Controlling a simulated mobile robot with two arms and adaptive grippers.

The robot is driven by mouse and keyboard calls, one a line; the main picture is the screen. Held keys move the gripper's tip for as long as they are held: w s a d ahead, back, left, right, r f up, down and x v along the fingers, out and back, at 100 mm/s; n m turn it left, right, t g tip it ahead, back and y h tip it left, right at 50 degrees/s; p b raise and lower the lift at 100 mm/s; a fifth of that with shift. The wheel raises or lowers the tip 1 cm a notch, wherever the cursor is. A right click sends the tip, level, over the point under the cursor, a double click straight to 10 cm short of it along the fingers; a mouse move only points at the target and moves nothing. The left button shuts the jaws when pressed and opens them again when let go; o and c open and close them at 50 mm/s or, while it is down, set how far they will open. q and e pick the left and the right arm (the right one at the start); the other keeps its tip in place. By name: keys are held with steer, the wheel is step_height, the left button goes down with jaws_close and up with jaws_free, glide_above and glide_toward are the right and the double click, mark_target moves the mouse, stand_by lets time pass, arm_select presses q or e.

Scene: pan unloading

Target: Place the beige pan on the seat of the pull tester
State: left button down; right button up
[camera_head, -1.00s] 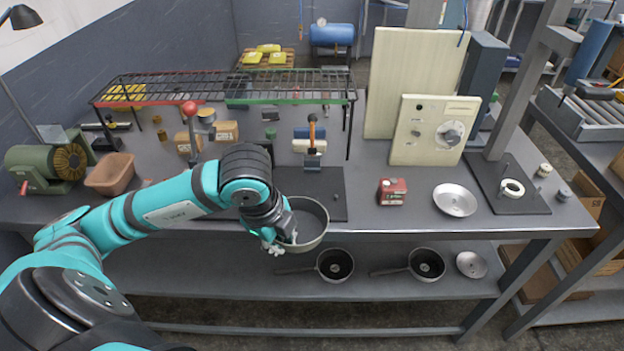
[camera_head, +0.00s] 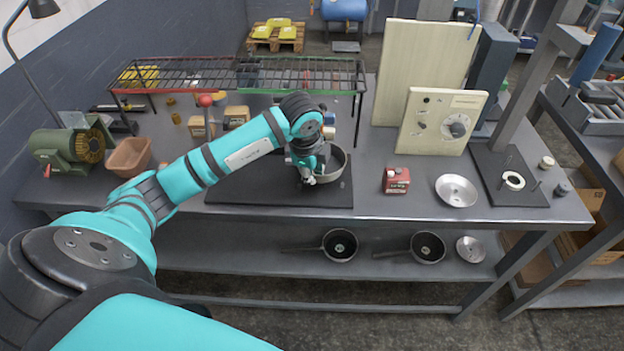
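The beige pan (camera_head: 338,162), round and open at the top, is over the right end of the black plate in the middle of the bench. My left gripper (camera_head: 312,179) is at the pan's near left rim and looks shut on it. I cannot tell whether the pan touches the plate. The pull tester appears to be the stand at the right, with a tall dark column (camera_head: 493,70) and a black base (camera_head: 495,192). A white ring (camera_head: 513,181), perhaps its seat, lies bare on that base. My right gripper is not in view.
A red box (camera_head: 397,180) and a shallow metal dish (camera_head: 457,190) stand between the pan and the black base. A beige dial panel (camera_head: 437,122) stands behind them. A wire rack (camera_head: 240,75) spans the back left. Two dark pans (camera_head: 340,245) (camera_head: 428,247) lie on the lower shelf.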

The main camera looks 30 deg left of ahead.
mark_target(313, 190)
arm_select(q)
step_height(313, 190, down, 3)
steer(key=shift+f+p, duration=0.15)
steer(key=shift+p, duration=0.55)
steer(key=c, duration=1.5)
jaws_free()
steer(key=shift+s, duration=0.1)
steer(key=b+v, duration=0.2)
steer(key=v, duration=1)
steer(key=shift+d, duration=0.1)
